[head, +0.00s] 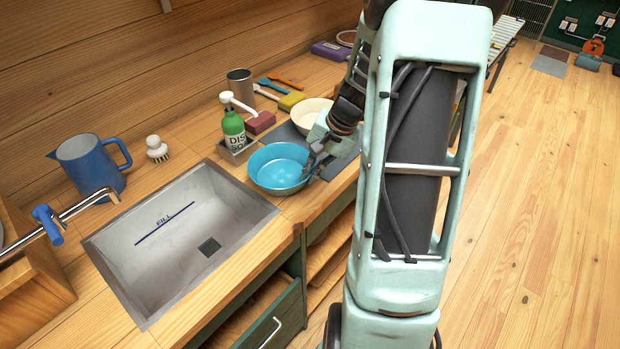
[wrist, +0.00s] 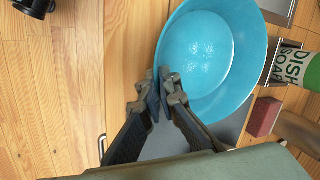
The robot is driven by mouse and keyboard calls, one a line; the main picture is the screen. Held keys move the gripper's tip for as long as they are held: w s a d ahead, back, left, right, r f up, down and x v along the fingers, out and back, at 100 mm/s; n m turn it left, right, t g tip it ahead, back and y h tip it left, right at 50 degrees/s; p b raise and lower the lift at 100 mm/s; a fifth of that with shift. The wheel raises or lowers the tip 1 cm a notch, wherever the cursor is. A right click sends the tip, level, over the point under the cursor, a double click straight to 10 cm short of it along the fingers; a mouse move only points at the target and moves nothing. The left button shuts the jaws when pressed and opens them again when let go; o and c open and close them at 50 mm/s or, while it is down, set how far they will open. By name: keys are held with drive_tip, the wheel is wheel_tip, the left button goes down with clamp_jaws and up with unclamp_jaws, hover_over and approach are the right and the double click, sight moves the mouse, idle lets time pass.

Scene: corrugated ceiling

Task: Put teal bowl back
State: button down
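The teal bowl (head: 272,172) is at the counter's front, just right of the sink (head: 180,215). Its inside faces up; I cannot tell whether it rests on the counter or hangs just above it. My gripper (head: 312,165) reaches its right rim, partly hidden by my arm. In the wrist view, the bowl (wrist: 205,50) fills the upper middle. There my gripper (wrist: 163,88) has its fingertips close together at the near rim, with the bowl's wall between them. A dark mat (head: 338,166) lies right of the bowl, and a cream bowl (head: 306,112) stands behind.
A green dish soap bottle (head: 233,132) and a red sponge (head: 260,122) stand behind the bowl. A blue pitcher (head: 82,168) and brush (head: 157,149) are behind the sink. A metal cup (head: 240,85) is at the back. A green drawer (head: 275,320) stands open below the counter.

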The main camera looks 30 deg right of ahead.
drive_tip(key=shift+f, duration=0.1)
drive_tip(key=shift+f, duration=0.1)
drive_tip(key=shift+f, duration=0.15)
drive_tip(key=c, duration=2.2)
unclamp_jaws()
drive_tip(key=shift+o, duration=0.2)
drive_tip(key=shift+r, duration=0.45)
drive_tip(key=v, duration=1.1)
drive_tip(key=shift+r, duration=0.25)
